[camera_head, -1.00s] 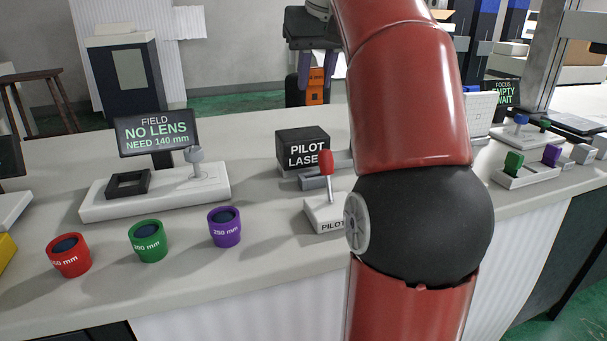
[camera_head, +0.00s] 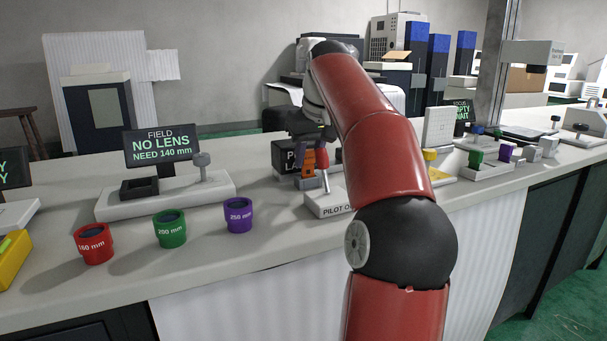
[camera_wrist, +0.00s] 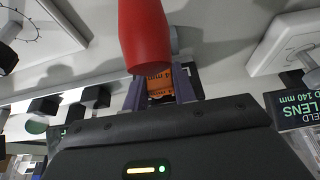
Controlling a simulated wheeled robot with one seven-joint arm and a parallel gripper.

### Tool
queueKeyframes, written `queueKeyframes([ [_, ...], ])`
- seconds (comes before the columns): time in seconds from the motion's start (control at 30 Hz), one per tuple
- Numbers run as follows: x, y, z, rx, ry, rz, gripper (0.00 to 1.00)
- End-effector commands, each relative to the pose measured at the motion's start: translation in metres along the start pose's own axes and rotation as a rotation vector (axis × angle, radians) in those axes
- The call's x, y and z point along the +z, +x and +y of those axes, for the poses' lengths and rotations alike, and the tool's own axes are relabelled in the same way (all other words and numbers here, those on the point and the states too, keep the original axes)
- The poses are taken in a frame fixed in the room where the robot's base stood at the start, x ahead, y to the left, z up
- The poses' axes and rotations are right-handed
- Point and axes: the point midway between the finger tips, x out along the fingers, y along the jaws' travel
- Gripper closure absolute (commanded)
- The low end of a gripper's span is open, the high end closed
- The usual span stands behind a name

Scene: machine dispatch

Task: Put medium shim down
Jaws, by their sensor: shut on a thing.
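My gripper (camera_head: 309,168) is shut on an orange block (camera_head: 308,158), which I take as the medium shim. The block also shows between the fingers in the wrist view (camera_wrist: 160,82), with dark print that I cannot read in full. In the head view, gripper and block are in front of the black pilot laser box (camera_head: 291,161), beside the red-handled lever (camera_head: 322,161). The red handle (camera_wrist: 143,35) looms close in the wrist view and hides part of the block. I cannot tell whether the block touches anything below.
Red (camera_head: 93,244), green (camera_head: 170,229) and purple (camera_head: 238,215) lens rings stand on the counter (camera_head: 270,237). A lens station (camera_head: 205,196) stands behind them. A tray (camera_head: 487,173) with coloured pieces is at right.

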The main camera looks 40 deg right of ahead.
Motion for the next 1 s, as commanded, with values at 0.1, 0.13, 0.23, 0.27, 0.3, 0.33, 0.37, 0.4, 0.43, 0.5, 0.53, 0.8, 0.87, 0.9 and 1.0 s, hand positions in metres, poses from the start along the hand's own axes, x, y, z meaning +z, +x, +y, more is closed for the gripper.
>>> queueKeyframes([
  [0.1, 0.009, 0.017, 0.005, 0.000, 0.002, 0.001, 0.99],
  [0.13, 0.010, 0.017, 0.006, 0.000, 0.002, 0.001, 0.99],
  [0.23, 0.009, 0.014, 0.006, 0.000, 0.001, 0.001, 0.99],
  [0.27, 0.009, 0.014, 0.006, 0.000, 0.001, 0.001, 0.99],
  [0.3, 0.009, 0.014, 0.005, 0.000, 0.001, 0.001, 0.99],
  [0.33, 0.008, 0.014, 0.005, 0.000, 0.001, 0.001, 0.99],
  [0.37, 0.008, 0.014, 0.005, 0.000, 0.001, 0.001, 0.71],
  [0.4, 0.008, 0.014, 0.005, 0.000, 0.001, 0.001, 0.65],
  [0.43, 0.008, 0.014, 0.005, 0.000, 0.001, 0.001, 0.61],
  [0.5, 0.008, 0.014, 0.005, 0.000, 0.001, 0.001, 0.52],
  [0.53, 0.008, 0.014, 0.005, 0.000, 0.001, 0.001, 0.52],
  [0.8, 0.008, 0.012, 0.005, 0.001, 0.001, 0.001, 0.52],
  [0.87, 0.008, 0.008, 0.005, 0.001, 0.001, 0.002, 0.52],
  [0.9, 0.008, 0.004, 0.006, 0.002, 0.001, 0.002, 0.52],
  [1.0, 0.007, -0.013, 0.005, 0.003, -0.001, 0.003, 0.52],
])
